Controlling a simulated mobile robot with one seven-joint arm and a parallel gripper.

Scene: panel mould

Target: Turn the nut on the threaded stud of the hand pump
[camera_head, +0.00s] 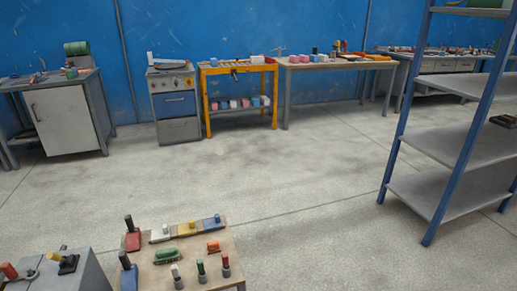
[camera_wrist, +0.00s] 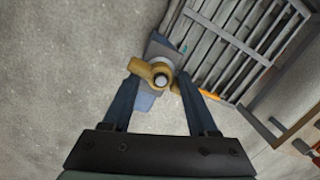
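In the wrist view a brass-coloured nut (camera_wrist: 150,70) with stubby wings sits around a grey stud end (camera_wrist: 161,79). Under it is a blue-grey body (camera_wrist: 158,49), which I take to be part of the hand pump. My gripper (camera_wrist: 159,77) has its two dark fingers spread, one on each side of the nut. The fingertips are close to the nut's wings; whether they touch it I cannot tell. My gripper does not show in the head view, and I cannot make out the nut there.
In the wrist view a grey slatted rack (camera_wrist: 235,50) lies right of the nut. In the head view a low table (camera_head: 210,268) holds several coloured knobs and blocks, beside a grey cabinet (camera_head: 85,278). A blue-posted shelf (camera_head: 455,190) stands right. The middle floor is clear.

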